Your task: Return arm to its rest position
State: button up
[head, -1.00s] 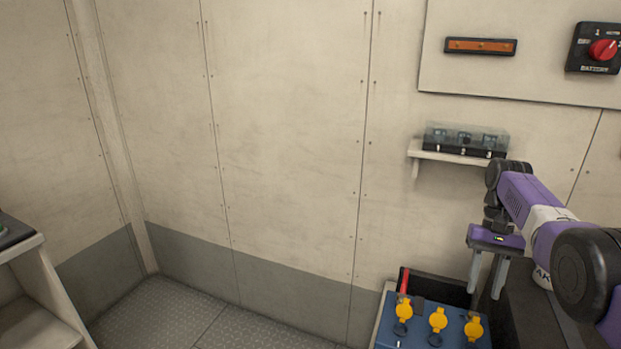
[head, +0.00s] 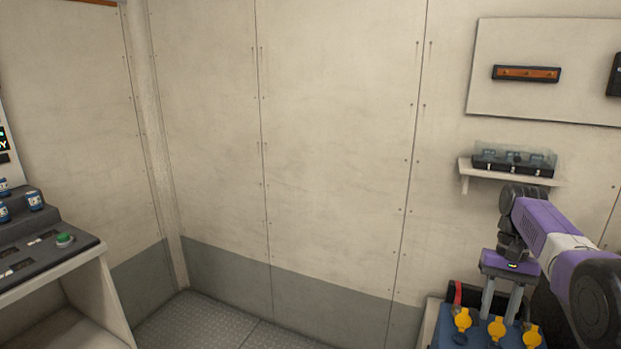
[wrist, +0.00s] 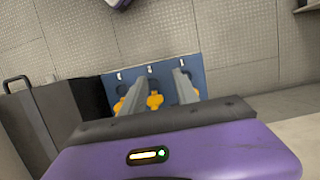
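My gripper (head: 502,300) is at the right of the head view, at the end of my purple and black arm. It points down, and its two grey fingers are apart with nothing between them. The fingers also show in the wrist view (wrist: 155,95), spread and empty. Beyond them is a blue panel (wrist: 210,70) with yellow caps; in the head view the blue panel (head: 478,338) lies at the bottom right, partly hidden by the fingers.
A shelf (head: 468,177) with a clear-covered fuse box (head: 514,159) is on the wall above my arm. A console (head: 75,262) with a green button (head: 65,239) stands at the left. The floor (head: 200,325) between is clear.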

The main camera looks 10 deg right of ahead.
jog(key=w+d+r+t+h, duration=0.1)
jog(key=w+d+t+h, duration=0.15)
jog(key=w, duration=0.35)
jog(key=w+d+r+t+h, duration=0.1)
jog(key=w+d+r+t, duration=0.1)
jog(key=w+t, duration=0.3)
jog(key=w+a+f+n+t+h+p, duration=0.1)
jog(key=w+a+f+n+t+h, duration=0.1)
jog(key=w+a+f+t, duration=0.4)
jog(key=s+a+f+n+t+p, duration=0.25)
jog(key=s+a+t, duration=0.25)
jog(key=s+a, duration=1.35)
jog(key=s+a+r+y+p, duration=0.1)
jog(key=s+a+r, duration=0.2)
jog(key=s, duration=1)
jog(key=s+a+r+n+y+p, duration=0.1)
jog(key=s+a+r, duration=0.2)
jog(key=s, duration=1.1)
jog(key=s+a+r+n+g+y+p, duration=0.1)
jog(key=s+a+r, duration=0.3)
jog(key=s, duration=1)
jog(key=shift+r+y, duration=0.15)
jog(key=shift+y, duration=0.2)
